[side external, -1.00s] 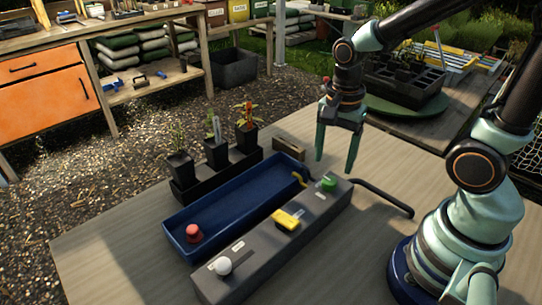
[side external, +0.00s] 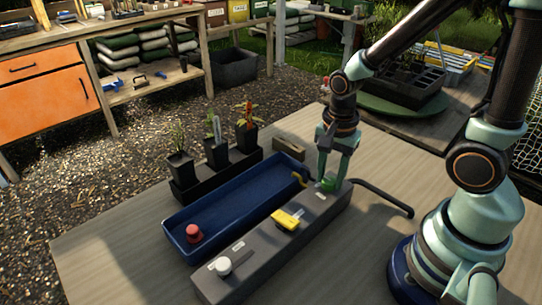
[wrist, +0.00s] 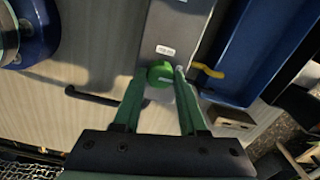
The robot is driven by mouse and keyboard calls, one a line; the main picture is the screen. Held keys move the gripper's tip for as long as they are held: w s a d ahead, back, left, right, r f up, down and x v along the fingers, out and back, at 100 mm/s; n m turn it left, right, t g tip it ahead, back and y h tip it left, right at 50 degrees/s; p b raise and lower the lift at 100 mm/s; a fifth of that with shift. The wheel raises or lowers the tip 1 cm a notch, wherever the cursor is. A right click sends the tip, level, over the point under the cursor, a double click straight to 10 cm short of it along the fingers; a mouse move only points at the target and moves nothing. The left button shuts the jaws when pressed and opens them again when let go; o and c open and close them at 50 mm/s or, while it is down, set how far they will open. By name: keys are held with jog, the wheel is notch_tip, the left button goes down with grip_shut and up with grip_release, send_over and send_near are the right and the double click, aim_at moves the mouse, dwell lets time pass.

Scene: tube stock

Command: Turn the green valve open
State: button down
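The green valve (side external: 328,184) is a round green knob at the far right end of the top of a long grey block (side external: 262,247). It also shows in the wrist view (wrist: 158,74), near the middle. My gripper (side external: 330,178) points down over the valve, one finger on each side. In the wrist view the fingertips of my gripper (wrist: 160,76) lie close against the knob's two sides, and the gripper looks shut on it. Part of the knob is hidden behind a finger in the side view.
A yellow handle (side external: 287,219) and a white knob (side external: 222,266) sit along the same block. A blue trough (side external: 228,205) with a red knob (side external: 194,233) runs beside it. A black pipe (side external: 385,198) leaves the block's right end. Potted plants (side external: 215,152) stand behind the trough.

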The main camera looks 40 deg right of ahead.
jog(key=shift+n, duration=0.3)
jog(key=n, duration=0.3)
jog(key=shift+n, duration=0.3)
jog(key=n, duration=0.9)
jog(key=shift+r, duration=0.1)
jog(key=n, duration=0.4)
jog(key=shift+n, duration=0.3)
jog(key=shift+c, duration=2.2)
grip_release()
